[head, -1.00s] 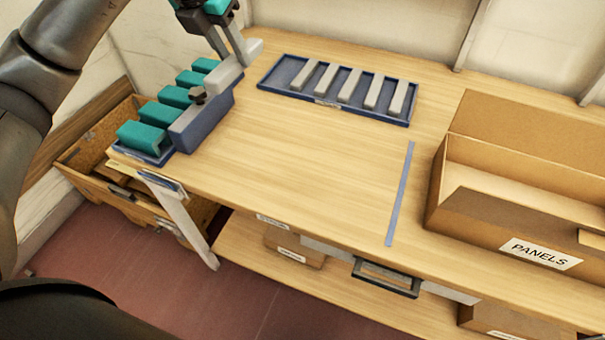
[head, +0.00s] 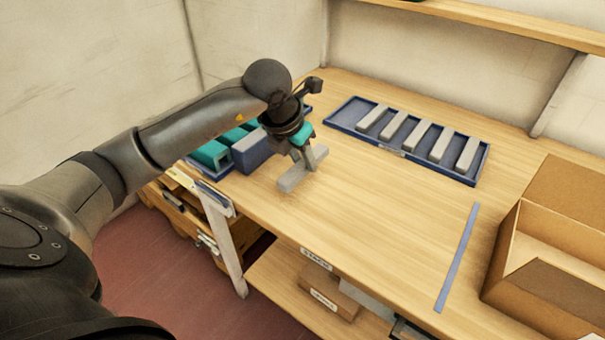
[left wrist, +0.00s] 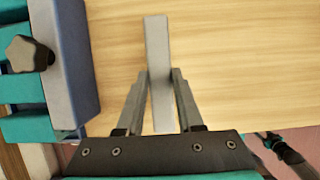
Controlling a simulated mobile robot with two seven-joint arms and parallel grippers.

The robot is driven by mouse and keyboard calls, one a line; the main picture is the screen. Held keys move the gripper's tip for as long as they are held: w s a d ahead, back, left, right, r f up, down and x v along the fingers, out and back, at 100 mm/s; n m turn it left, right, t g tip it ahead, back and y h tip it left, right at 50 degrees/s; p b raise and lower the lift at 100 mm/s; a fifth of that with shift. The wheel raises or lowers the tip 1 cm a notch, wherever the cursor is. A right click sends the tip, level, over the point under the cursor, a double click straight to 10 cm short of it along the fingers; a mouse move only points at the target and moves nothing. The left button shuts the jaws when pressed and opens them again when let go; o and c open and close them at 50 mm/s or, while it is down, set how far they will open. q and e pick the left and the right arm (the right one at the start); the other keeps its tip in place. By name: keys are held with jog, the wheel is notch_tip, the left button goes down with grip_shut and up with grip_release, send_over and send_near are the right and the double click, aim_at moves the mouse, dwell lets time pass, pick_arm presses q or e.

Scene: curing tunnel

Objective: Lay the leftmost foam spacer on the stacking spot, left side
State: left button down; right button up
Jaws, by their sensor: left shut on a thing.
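My left gripper (head: 304,160) is shut on a grey foam spacer (head: 292,180), a long bar. In the left wrist view the spacer (left wrist: 158,40) sits between both fingers (left wrist: 160,76) and sticks out past them. It is over the bench, right of the blue block (head: 250,152); I cannot tell whether it touches the wood. Several similar grey bars (head: 417,134) lie side by side in a blue tray (head: 348,124) further back.
Teal pieces (head: 211,155) stand in a row beside the blue block, partly behind my arm. A blue strip (head: 458,256) lies on the bench, with an open cardboard box (head: 545,250) at the right. The bench middle (head: 370,210) is clear.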

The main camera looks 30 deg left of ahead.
aim_at(299, 167)
pick_arm(q)
notch_tip(299, 167, down, 4)
jog(key=shift+r+b, duration=0.1)
jog(key=shift+b, duration=0.25)
pick_arm(e)
jog(key=shift+w+d+f, duration=0.2)
jog(key=shift+w+f, duration=0.15)
jog(key=shift+w, duration=0.3)
pick_arm(q)
jog(key=shift+f, duration=0.25)
pick_arm(e)
jog(key=shift+f, duration=0.15)
pick_arm(q)
jog(key=c, duration=0.5)
grip_release()
jog(key=shift+c, duration=0.2)
pick_arm(e)
jog(key=shift+s, duration=0.15)
pick_arm(q)
jog(key=shift+r, duration=0.25)
jog(key=p+v, duration=0.2)
jog(key=v, duration=0.9)
jog(key=shift+s+r, duration=0.2)
jog(key=shift+r, duration=0.25)
pick_arm(e)
jog(key=shift+s+a+r, duration=1.15)
jog(key=shift+s, duration=0.15)
